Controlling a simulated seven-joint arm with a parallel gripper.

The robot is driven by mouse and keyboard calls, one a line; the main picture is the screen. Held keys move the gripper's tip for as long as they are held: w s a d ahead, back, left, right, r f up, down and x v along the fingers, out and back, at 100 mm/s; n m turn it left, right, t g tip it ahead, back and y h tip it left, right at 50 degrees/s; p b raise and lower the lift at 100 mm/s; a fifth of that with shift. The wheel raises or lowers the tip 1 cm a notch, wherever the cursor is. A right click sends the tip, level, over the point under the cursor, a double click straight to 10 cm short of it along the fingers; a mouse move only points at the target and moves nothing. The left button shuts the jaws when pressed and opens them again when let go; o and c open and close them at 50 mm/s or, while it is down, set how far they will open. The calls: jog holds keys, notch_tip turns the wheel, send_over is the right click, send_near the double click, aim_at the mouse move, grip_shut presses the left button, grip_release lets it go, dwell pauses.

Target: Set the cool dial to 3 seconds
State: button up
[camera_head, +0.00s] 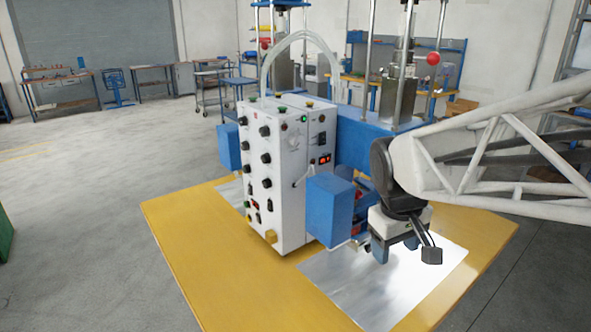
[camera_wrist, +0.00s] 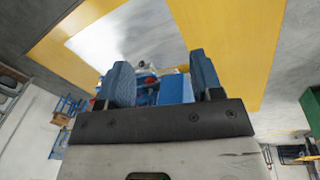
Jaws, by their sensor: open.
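The white control box (camera_head: 290,192) of the welding machine stands on the yellow table in the head view. Several black dials (camera_head: 266,157) run down its left-hand face. The labels are too small to read, so I cannot tell which one is the cool dial or where it points. My gripper (camera_head: 396,250) hangs low to the right of the box, over the metal plate and apart from the dials. In the wrist view my gripper (camera_wrist: 161,82) shows two blue fingers spread apart with nothing held between them. The dials do not show in the wrist view.
A blue block (camera_head: 330,208) juts out between the box and my gripper. The shiny metal plate (camera_head: 330,281) lies on the yellow table (camera_head: 195,268). A clear hose (camera_head: 300,36) arches over the box. The space left of the dial face is free.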

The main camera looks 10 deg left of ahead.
jog(key=w+a+f+n+h, duration=0.1)
jog(key=w+a+f+n, duration=0.15)
jog(key=w+a, duration=0.4)
jog(key=w+a+f+n, duration=0.1)
jog(key=w+a+n, duration=0.2)
jog(key=w+a, duration=0.35)
jog(key=n+t+h, duration=1.1)
jog(key=n, duration=0.5)
send_near(244, 170)
jog(key=shift+w+d+m, duration=0.25)
jog(key=shift+w+d, duration=0.05)
jog(key=shift+d, duration=0.15)
jog(key=shift+x, duration=3.85)
jog(key=shift+r, duration=0.1)
